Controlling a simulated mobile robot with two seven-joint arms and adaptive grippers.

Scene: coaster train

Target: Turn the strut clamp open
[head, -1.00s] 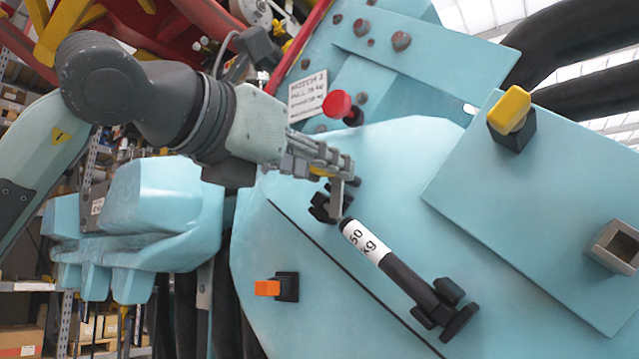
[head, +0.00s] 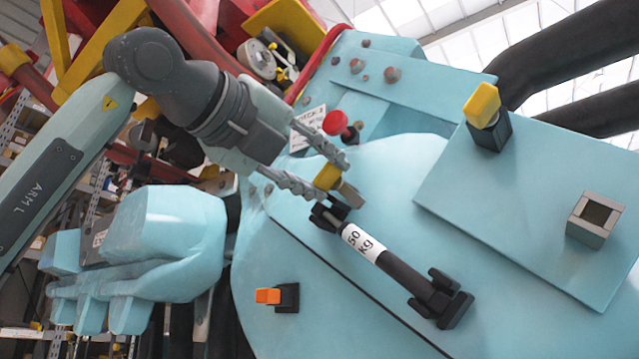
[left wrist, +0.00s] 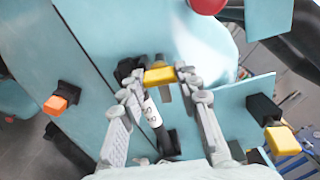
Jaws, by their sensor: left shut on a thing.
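The strut (head: 395,268) is a dark rod with a white "50 kg" label, lying slanted on the light blue panel between black brackets. At its upper bracket (head: 325,214) is the strut clamp (head: 327,176), a yellow handle with a grey lever. The clamp also shows in the left wrist view (left wrist: 160,75), across the fingertips. My left gripper (head: 333,178) is shut on the yellow handle, one finger on each side. The gripper shows from behind in the left wrist view (left wrist: 160,82). The lever's contact with the bracket is partly hidden. My right gripper is not in view.
A red knob (head: 336,122) stands just above the left gripper. An orange switch (head: 269,296) is at lower left. A yellow-topped black block (head: 482,105) and a grey square socket (head: 594,220) sit on the raised plate at right.

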